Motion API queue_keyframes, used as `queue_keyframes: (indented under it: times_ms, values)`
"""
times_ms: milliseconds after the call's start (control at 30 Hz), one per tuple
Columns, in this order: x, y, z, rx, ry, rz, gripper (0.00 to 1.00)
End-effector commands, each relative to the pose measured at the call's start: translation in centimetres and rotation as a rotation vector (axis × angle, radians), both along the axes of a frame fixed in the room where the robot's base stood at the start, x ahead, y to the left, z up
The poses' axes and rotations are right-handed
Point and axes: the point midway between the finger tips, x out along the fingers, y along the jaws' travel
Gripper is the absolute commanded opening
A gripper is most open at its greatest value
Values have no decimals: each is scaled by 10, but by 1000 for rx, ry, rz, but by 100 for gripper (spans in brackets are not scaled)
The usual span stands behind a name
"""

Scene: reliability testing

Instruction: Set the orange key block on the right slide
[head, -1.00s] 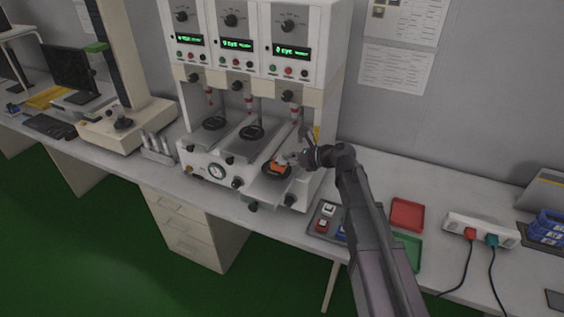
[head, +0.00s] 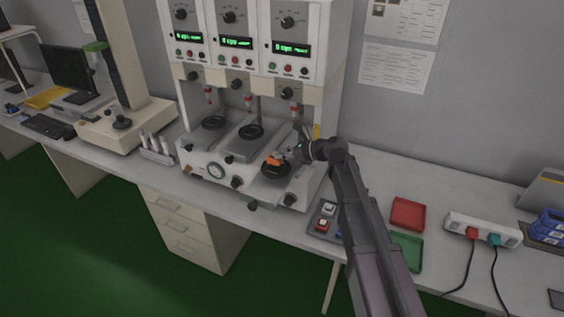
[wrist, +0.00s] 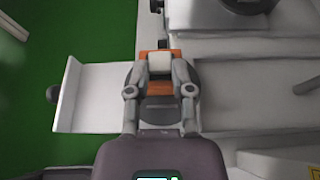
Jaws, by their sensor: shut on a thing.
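The orange key block (head: 273,159) is at the tip of my gripper (head: 283,157), close over the black round pad of the right slide (head: 262,188) on the three-station tester. In the wrist view, my gripper (wrist: 160,72) is shut on the orange key block (wrist: 158,88), whose pale top sits between the fingertips. The dark pad (wrist: 190,108) shows beneath and around the fingers, with the pale slide plate (wrist: 95,98) extending left. In the head view the block appears slightly above the pad; whether it touches is hard to tell.
The tester (head: 222,168) has two other slides with black pads to the left. A grey tray (head: 322,226) with key blocks, a red tray (head: 408,214) and a green tray (head: 408,252) lie to the right. A power strip (head: 482,230) stands farther right.

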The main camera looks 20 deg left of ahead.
Motion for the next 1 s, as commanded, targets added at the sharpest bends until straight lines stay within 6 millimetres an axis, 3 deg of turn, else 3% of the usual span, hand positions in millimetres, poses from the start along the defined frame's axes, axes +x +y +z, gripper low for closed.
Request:
queue_keyframes:
  times_ms: [33, 233, 833, 867, 967, 1000]
  values:
    - [0, 0, -10, 0, 0, 0, 0]
    - [0, 0, -23, 0, 0, 0, 0]
    - [0, 0, -28, 0, 0, 0, 0]
    - [0, 0, -28, 0, 0, 0, 32]
    - [0, 0, -27, 0, 0, 0, 62]
    - [0, 0, -27, 0, 0, 0, 64]
